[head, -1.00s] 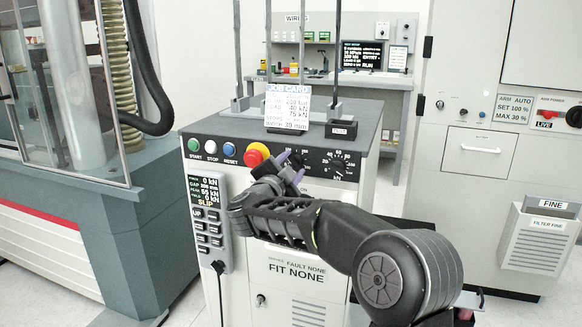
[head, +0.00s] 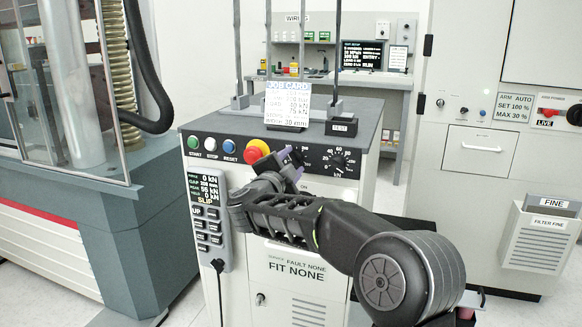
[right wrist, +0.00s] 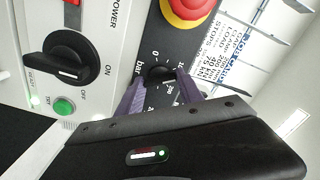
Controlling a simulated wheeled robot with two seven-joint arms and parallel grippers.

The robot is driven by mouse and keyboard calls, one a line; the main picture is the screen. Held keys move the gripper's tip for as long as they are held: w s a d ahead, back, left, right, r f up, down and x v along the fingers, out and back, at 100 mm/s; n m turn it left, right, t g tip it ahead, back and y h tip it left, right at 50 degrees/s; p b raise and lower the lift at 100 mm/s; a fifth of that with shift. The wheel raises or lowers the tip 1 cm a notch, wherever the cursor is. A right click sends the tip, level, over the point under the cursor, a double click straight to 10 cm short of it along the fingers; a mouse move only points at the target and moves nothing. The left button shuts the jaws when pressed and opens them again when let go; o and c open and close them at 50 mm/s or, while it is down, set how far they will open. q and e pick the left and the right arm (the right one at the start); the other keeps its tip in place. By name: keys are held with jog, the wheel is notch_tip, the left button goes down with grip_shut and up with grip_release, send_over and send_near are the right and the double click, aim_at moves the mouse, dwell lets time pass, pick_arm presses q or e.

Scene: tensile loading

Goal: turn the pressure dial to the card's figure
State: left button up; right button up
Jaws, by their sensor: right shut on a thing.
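The pressure dial (right wrist: 161,73), a black knob with a white scale marked "bar", is on the dark control strip in the right wrist view. My right gripper (right wrist: 159,88) has its two purple fingers on either side of the knob and is shut on it. The gripper also shows in the head view (head: 289,160), where it hides most of this dial. The knob's pointer is too small to read surely. The job card (head: 288,105) stands on top of the console; its figures are blurred now. My left gripper is not in view.
A red and yellow stop button (head: 256,151) is just left of the gripper. A second dial (head: 338,163) is to its right. A large black power knob (right wrist: 70,58) and green test button (right wrist: 64,106) show in the wrist view. A keypad unit (head: 208,222) hangs at left.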

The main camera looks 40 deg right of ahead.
pick_arm(q)
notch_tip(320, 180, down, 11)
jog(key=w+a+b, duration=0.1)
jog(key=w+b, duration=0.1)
jog(key=b, duration=0.8)
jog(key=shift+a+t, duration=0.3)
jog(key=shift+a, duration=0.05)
pick_arm(e)
jog(key=shift+f+m, duration=0.15)
jog(key=shift+m, duration=6.95)
jog(key=o, duration=1.4)
jog(key=shift+a, duration=0.1)
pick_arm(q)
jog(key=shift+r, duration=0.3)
pick_arm(e)
jog(key=v, duration=0.7)
jog(key=shift+s+a, duration=0.25)
jog(key=shift+a, duration=0.05)
